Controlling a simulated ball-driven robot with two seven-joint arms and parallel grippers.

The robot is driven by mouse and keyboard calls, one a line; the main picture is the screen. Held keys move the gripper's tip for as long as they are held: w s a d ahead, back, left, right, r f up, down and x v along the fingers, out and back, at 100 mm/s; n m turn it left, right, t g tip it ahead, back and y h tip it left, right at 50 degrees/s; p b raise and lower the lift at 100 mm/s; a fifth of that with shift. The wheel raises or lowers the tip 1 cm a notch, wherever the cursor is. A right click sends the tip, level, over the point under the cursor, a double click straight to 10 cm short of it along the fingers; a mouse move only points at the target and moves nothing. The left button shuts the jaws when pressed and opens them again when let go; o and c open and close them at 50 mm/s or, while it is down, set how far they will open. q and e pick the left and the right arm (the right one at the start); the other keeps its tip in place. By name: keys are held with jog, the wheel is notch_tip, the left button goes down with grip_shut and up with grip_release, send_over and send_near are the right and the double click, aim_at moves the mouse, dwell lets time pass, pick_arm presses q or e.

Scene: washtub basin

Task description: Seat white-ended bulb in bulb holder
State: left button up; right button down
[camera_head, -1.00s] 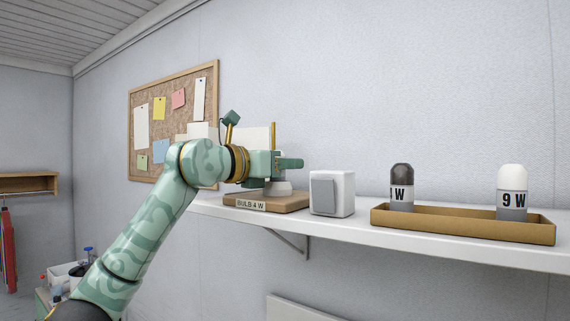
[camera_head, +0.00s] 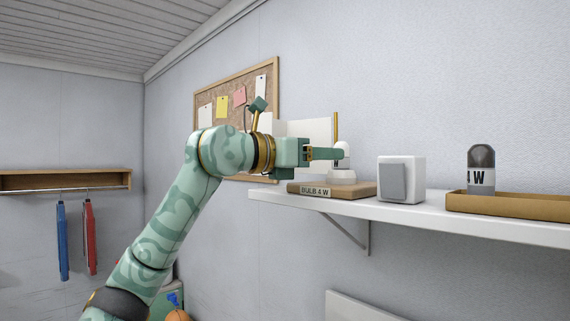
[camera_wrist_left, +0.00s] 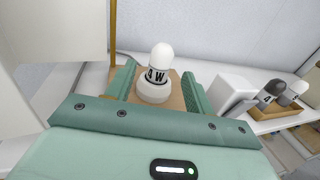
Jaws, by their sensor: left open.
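The white-ended bulb (camera_wrist_left: 161,57), marked 4 W, stands in the round white bulb holder (camera_wrist_left: 153,91) on a wooden base in the left wrist view. Whether it is fully down in the holder I cannot tell. My left gripper (camera_wrist_left: 159,70) is open, with one finger on each side of the bulb and gaps showing. In the head view the left gripper (camera_head: 338,154) is over the holder (camera_head: 343,178), at the base labelled BULB 4 W (camera_head: 365,190). Only the bulb's white top (camera_head: 344,146) shows there, behind the fingers. My right gripper is not in view.
A white box with a grey switch plate (camera_head: 401,180) stands right of the base on the shelf (camera_head: 440,218). Further right is a cardboard tray (camera_head: 520,206) with a dark-ended 4 W bulb (camera_head: 481,168). White panels stand behind the gripper; the wall is close behind.

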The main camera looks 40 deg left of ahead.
pick_arm(q)
jog(key=b+v, duration=0.1)
jog(key=v, duration=0.8)
jog(key=shift+b, duration=0.35)
